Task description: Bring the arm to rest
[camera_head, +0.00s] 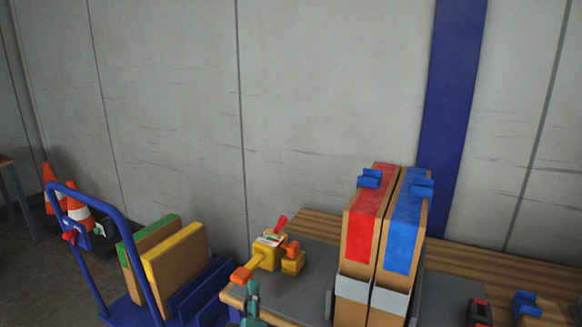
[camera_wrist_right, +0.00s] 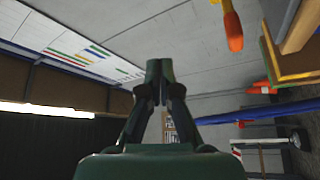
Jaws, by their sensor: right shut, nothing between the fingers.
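My right gripper (camera_head: 252,290) is a dark green gripper at the bottom of the head view, by the left end of the workbench. It also shows in the right wrist view (camera_wrist_right: 160,72), where its fingertips meet with nothing between them. In the head view it is close to the orange end of a yellow tool (camera_head: 268,254) with a red knob. I cannot tell the exact gap between them. My left gripper is not in view.
The workbench (camera_head: 309,228) holds two upright boards, one red-striped (camera_head: 368,213) and one blue-striped (camera_head: 405,225). A blue trolley (camera_head: 110,188) with green-edged (camera_head: 150,233) and yellow-edged (camera_head: 180,258) boards stands left. Traffic cones (camera_head: 79,208) are behind it. A grey wall closes the back.

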